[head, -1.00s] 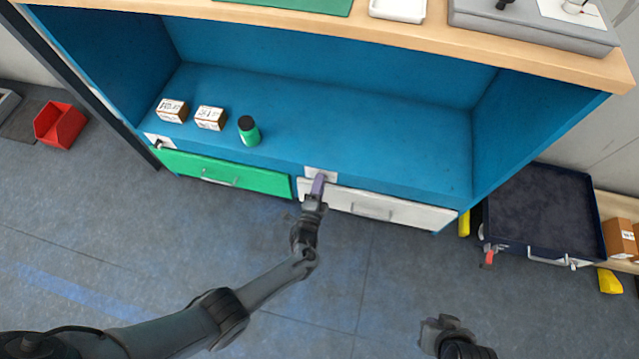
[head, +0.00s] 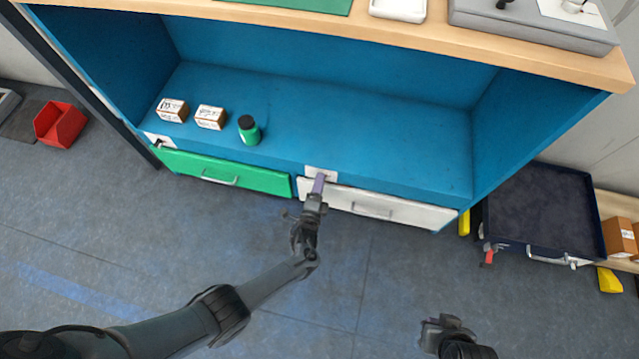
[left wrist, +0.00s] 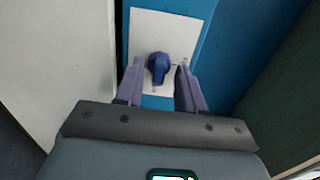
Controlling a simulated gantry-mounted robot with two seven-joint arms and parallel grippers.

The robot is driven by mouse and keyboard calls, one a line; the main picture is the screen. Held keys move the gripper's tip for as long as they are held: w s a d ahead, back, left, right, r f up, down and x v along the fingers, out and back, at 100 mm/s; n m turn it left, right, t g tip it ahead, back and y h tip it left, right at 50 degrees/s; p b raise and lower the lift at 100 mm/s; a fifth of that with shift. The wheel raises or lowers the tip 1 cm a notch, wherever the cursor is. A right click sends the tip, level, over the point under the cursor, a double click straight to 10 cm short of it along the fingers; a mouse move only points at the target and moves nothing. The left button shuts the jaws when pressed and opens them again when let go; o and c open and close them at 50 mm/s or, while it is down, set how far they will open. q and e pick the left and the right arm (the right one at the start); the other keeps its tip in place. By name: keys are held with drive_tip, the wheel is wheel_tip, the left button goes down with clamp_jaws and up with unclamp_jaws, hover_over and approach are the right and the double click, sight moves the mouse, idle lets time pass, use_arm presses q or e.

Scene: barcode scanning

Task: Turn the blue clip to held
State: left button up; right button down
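The blue clip (left wrist: 159,68) is a small rounded knob on a white plate (left wrist: 184,30) in the left wrist view. Its narrow end points down toward my gripper. In the head view the same white plate (head: 313,170) is on the blue unit's front edge, above the white drawer, and my gripper hides the clip. My left gripper (left wrist: 159,78) is open, with one purple finger on each side of the clip. Gaps show between the fingers and the clip. My right gripper (head: 437,324) hangs over the floor at lower right; its fingers are unclear.
The white drawer (head: 420,210) and green drawer (head: 255,179) look shut. Two small boxes (head: 172,110) (head: 210,117) and a green bottle (head: 250,132) stand on the blue shelf. A dark tray (head: 540,205) is at right, a red bin (head: 62,126) at left.

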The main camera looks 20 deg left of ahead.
use_arm(q)
drive_tip(key=shift+s, duration=0.1)
drive_tip(key=s+d+p, duration=0.1)
drive_tip(key=s+p, duration=0.3)
drive_tip(key=s, duration=0.6)
drive_tip(key=shift+s+d+p, duration=0.2)
drive_tip(key=shift+s+p, duration=0.1)
drive_tip(key=shift+s, duration=0.1)
